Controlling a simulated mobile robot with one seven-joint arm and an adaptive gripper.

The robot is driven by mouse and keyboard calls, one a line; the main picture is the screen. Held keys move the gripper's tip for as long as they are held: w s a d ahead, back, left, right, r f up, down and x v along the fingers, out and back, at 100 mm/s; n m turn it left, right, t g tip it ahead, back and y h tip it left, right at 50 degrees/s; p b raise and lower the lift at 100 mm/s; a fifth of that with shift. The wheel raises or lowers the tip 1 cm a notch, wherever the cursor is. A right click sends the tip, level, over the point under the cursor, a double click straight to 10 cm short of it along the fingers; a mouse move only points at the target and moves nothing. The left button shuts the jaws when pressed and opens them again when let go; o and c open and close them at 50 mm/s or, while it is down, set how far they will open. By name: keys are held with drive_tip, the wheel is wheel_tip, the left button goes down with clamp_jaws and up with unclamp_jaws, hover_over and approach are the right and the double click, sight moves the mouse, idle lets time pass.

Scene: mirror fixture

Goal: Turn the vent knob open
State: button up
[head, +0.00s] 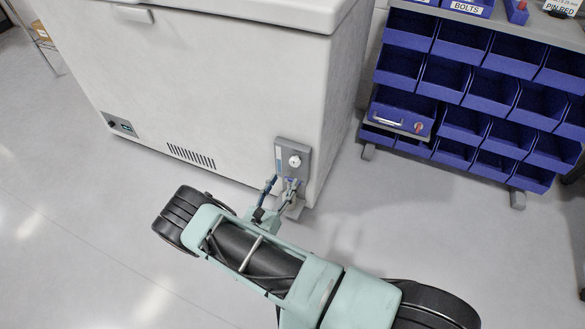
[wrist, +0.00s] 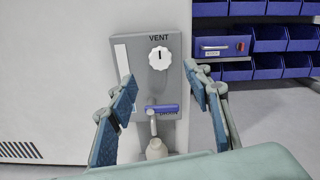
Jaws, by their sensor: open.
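The vent knob (wrist: 159,58) is a white scalloped dial with a dark upright mark, under the word VENT on a grey panel (wrist: 137,77). In the head view the knob (head: 295,161) shows on the panel at the freezer's lower right corner. Below the knob is a blue lever handle (wrist: 161,108) over a pale spout. My gripper (wrist: 165,90) is open and empty, its two blue-padded fingers to the left and right of the panel's lower part in the picture. In the head view my gripper (head: 279,185) is just below the knob. I cannot tell whether the fingers touch the panel.
The white chest freezer (head: 210,80) fills the back left, with a vent grille (head: 191,156) and a small control plate (head: 118,124) low on its front. A rack of blue bins (head: 462,125) stands to the right, with a handled blue drawer (head: 400,112). The floor around is mostly clear.

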sight(294, 164)
drive_tip(key=b+x, duration=0.2)
drive_tip(key=x, duration=0.6)
drive_tip(key=shift+w+d, duration=0.1)
drive_tip(key=c, duration=1.1)
drive_tip(key=shift+c, duration=0.2)
